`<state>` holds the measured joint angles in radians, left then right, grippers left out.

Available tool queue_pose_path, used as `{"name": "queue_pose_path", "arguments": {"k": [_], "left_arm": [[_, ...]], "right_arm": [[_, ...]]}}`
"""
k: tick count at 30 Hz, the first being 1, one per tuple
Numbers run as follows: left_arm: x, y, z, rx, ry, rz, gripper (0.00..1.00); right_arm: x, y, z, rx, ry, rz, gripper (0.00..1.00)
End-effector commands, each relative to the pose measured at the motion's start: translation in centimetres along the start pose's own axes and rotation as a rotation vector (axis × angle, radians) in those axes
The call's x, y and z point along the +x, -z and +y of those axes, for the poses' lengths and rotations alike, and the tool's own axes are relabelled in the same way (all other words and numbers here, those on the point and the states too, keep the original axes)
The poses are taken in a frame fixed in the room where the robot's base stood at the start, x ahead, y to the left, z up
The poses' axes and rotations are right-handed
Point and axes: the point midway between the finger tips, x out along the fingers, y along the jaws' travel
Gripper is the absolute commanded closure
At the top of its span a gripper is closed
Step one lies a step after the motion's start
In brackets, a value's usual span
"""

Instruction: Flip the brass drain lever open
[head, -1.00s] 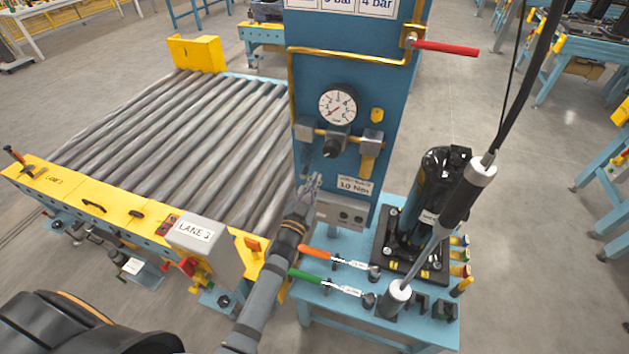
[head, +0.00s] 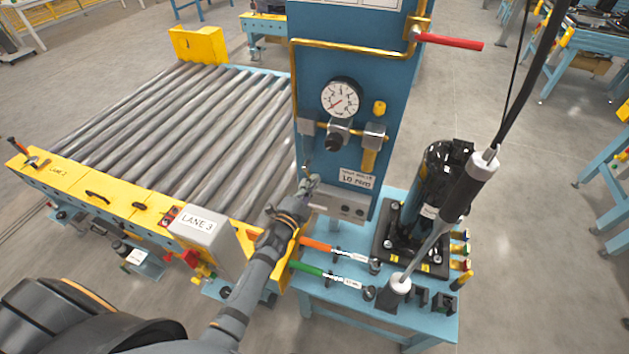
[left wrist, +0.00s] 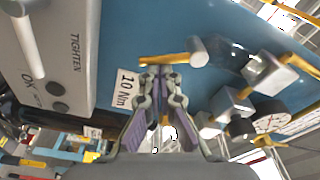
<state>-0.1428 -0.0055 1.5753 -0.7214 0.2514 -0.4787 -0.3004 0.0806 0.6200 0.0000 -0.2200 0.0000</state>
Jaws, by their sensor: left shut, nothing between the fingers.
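The brass drain lever (left wrist: 165,59) shows in the left wrist view as a thin brass bar. It joins a grey cylinder (left wrist: 197,52) below the left air-unit block on the blue panel. My left gripper (left wrist: 157,72) is shut and empty, its fingertips right beside the lever's free end; I cannot tell whether they touch. In the head view my left gripper (head: 311,182) is at the panel's lower left, beside the 10 Nm label (head: 357,178). The lever is too small to make out clearly there. My right gripper is not in view.
A round gauge (head: 340,98) and a red-handled valve (head: 450,42) are higher on the panel. A grey control box (head: 340,204) is just below my gripper. Orange and green-handled wrenches (head: 330,249) lie on the blue bench (head: 415,323). A roller conveyor (head: 170,125) stands at left.

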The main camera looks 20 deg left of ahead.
Motion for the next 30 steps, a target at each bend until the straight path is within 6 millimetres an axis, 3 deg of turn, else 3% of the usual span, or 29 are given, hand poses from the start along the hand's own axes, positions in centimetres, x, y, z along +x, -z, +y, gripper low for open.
{"name": "queue_pose_path", "arguments": {"k": [15,30], "left_arm": [[-0.2,-1.5,0.3,0.353,-0.05,0.0,1.0],[-0.2,-1.8,0.3,0.434,-0.061,0.0,1.0]], "right_arm": [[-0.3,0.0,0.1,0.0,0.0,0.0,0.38],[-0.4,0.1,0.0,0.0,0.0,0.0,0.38]]}}
